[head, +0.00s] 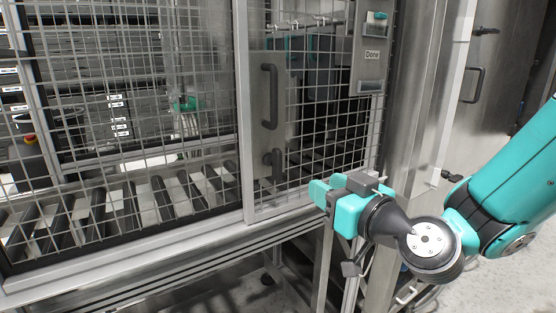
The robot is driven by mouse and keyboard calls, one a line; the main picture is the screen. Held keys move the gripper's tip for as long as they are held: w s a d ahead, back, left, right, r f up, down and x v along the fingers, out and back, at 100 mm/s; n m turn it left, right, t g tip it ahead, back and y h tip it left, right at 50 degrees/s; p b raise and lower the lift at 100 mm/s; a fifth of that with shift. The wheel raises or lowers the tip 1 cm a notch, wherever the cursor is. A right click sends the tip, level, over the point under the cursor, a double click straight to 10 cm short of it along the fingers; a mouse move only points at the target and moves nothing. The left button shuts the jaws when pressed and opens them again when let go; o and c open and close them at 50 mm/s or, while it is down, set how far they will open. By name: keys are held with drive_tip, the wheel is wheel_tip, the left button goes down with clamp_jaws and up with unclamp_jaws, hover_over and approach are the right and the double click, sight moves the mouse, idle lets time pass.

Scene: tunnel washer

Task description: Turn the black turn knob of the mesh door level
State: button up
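The mesh door (245,110) of the washer stands in front of me in its light metal frame and looks closed. Its black turn knob (274,164) sits low on the door, below a long black upright pull handle (268,95). The knob's grip looks upright rather than level. My gripper (321,197), teal and grey, is to the right of the knob and lower in the picture, apart from it. Its fingers point left toward the door. Nothing shows held in it, but the gap between its fingertips is not clear.
Black rollers (130,205) lie behind the mesh. A metal frame rail (140,262) runs along the door's bottom. At the right are a panel labelled "Done" (373,55) and a steel post (425,90). Clear space shows between my gripper and the knob.

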sight(280, 157)
drive_tip(key=p+x, duration=1.5)
drive_tip(key=p, duration=0.1)
drive_tip(key=shift+w+a+r, duration=0.1)
drive_tip(key=shift+a+r, duration=0.1)
drive_tip(key=shift+r, duration=0.1)
drive_tip(key=shift+w+a+f+p, duration=0.25)
drive_tip(key=shift+w+a+p, duration=0.1)
drive_tip(key=shift+w, duration=0.2)
clamp_jaws()
